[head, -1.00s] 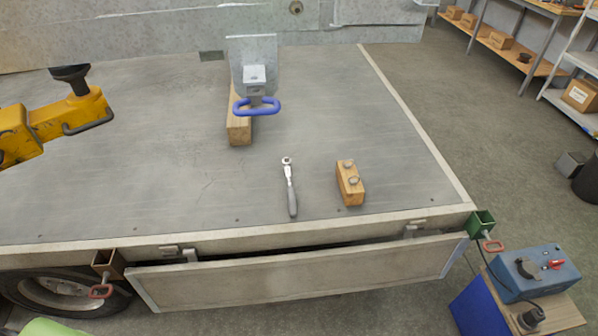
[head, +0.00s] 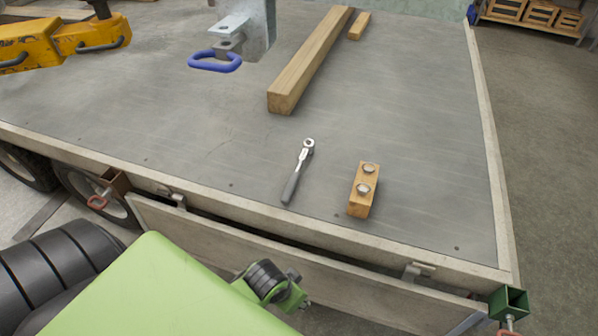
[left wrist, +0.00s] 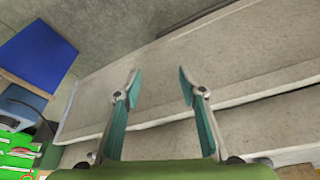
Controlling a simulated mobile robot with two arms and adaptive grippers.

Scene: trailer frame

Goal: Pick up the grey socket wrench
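The grey socket wrench (head: 298,172) lies flat on the trailer bed (head: 180,140) near its front edge, with its round silver head toward the back and dark grey handle toward the front. Nothing touches it. My left gripper (left wrist: 159,75) shows in the left wrist view, with its two teal-padded fingers apart and nothing between them. Pale trailer panels lie beyond the fingers there; the wrench is not visible in that view. In the head view a green part of my arm fills the bottom left, and no fingertips show. My right gripper is in neither view.
A small wooden block with two metal pieces (head: 363,190) lies right of the wrench. A long timber (head: 310,60) lies behind it. A blue-handled metal bracket (head: 215,60) and yellow equipment (head: 60,42) stand farther left. A lowered side panel (head: 290,262) runs along the front edge.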

